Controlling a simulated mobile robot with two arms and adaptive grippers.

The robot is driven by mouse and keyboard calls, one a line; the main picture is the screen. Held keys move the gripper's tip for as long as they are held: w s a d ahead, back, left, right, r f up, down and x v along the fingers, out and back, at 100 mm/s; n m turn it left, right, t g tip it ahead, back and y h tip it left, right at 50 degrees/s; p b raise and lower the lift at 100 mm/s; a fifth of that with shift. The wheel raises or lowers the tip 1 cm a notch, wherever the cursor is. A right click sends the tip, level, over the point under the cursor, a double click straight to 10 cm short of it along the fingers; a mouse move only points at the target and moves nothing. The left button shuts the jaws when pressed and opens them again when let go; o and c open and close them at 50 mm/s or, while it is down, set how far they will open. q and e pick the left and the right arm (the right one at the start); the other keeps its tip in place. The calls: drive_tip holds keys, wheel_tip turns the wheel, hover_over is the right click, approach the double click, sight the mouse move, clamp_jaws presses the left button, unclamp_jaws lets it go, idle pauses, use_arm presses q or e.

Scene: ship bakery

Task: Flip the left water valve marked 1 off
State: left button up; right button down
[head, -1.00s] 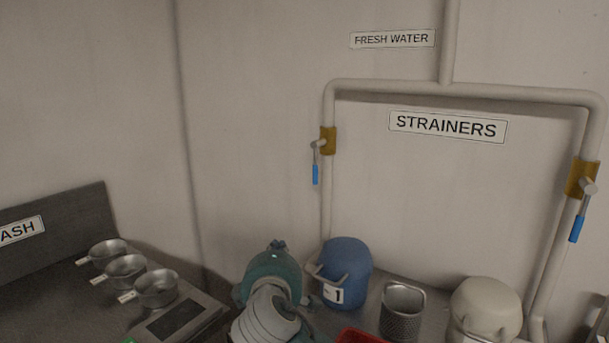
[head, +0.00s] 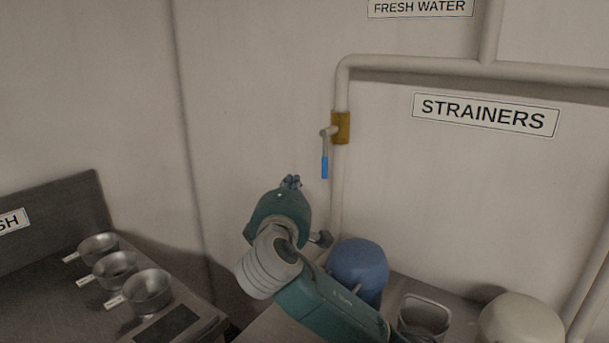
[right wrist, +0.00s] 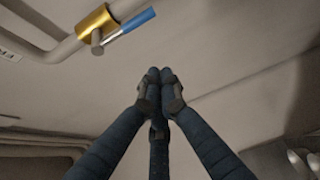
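The left water valve (head: 341,127) has a brass body on the left pipe. Its blue-tipped lever (head: 324,167) hangs straight down along the pipe. In the right wrist view the brass body (right wrist: 97,26) and blue lever (right wrist: 138,19) show at upper left, clear of my fingers. My right gripper (head: 291,182) is below and left of the lever in the head view, not touching it. In the right wrist view its dark fingers (right wrist: 160,78) are drawn together at the tips, with nothing between them. My left gripper is not in view.
A blue strainer (head: 359,265) stands below the valve, partly hidden by my right arm. A metal basket (head: 424,314) and a cream strainer (head: 522,322) stand to its right. Several metal pans (head: 147,289) sit on the left counter. The wall around the lever is clear.

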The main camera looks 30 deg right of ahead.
drive_tip(key=p+x, duration=0.3)
drive_tip(key=x, duration=0.7)
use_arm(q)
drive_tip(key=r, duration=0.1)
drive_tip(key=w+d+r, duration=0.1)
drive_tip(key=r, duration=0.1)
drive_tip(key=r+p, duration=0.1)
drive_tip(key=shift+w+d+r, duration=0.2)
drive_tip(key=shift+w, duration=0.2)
use_arm(e)
drive_tip(key=s+d, duration=0.2)
drive_tip(key=s, duration=0.1)
drive_tip(key=shift+s+d+f, duration=0.1)
drive_tip(key=shift+s, duration=0.2)
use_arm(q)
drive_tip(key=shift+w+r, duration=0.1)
